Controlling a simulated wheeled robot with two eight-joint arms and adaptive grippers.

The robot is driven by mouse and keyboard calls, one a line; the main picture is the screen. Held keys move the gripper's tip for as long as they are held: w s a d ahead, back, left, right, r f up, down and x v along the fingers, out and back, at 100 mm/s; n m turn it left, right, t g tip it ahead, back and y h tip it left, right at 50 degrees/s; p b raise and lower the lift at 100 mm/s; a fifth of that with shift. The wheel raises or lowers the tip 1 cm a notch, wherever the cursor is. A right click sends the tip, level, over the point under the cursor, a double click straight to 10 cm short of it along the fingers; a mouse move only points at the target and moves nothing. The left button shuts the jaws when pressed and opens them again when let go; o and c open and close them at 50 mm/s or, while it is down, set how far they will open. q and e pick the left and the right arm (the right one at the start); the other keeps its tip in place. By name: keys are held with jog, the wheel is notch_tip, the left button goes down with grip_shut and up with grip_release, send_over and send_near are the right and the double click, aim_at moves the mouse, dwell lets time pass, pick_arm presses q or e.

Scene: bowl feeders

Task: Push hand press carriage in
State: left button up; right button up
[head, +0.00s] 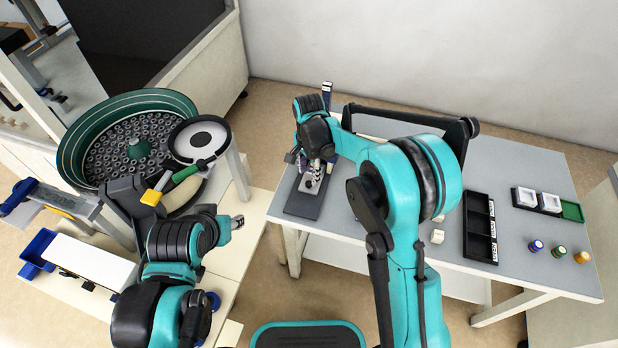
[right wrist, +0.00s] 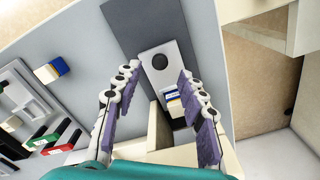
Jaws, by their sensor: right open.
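The hand press has a dark grey base plate (head: 304,203) at the left end of the grey table. The plate also shows in the right wrist view (right wrist: 143,22). On it lies a silver carriage (right wrist: 161,60) with a round black spot. A small blue, white and yellow piece (right wrist: 174,99) shows behind the carriage, between cream press parts (right wrist: 160,128). My right gripper (head: 315,172) is over the press, open, its purple-padded fingers either side of the carriage (right wrist: 159,76). I see no contact. My left gripper (head: 236,221) is away at the left; its jaws are unclear.
A green bowl feeder (head: 70,150) full of small parts and a smaller round feeder (head: 218,124) stand at the left. On the table are a black tray (head: 467,228), white and green trays (head: 571,211) and several small coloured pieces (head: 559,251). Floor separates the two work areas.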

notch_tip(320, 180, up, 8)
jog(key=shift+s, duration=0.1)
dwell(0.4)
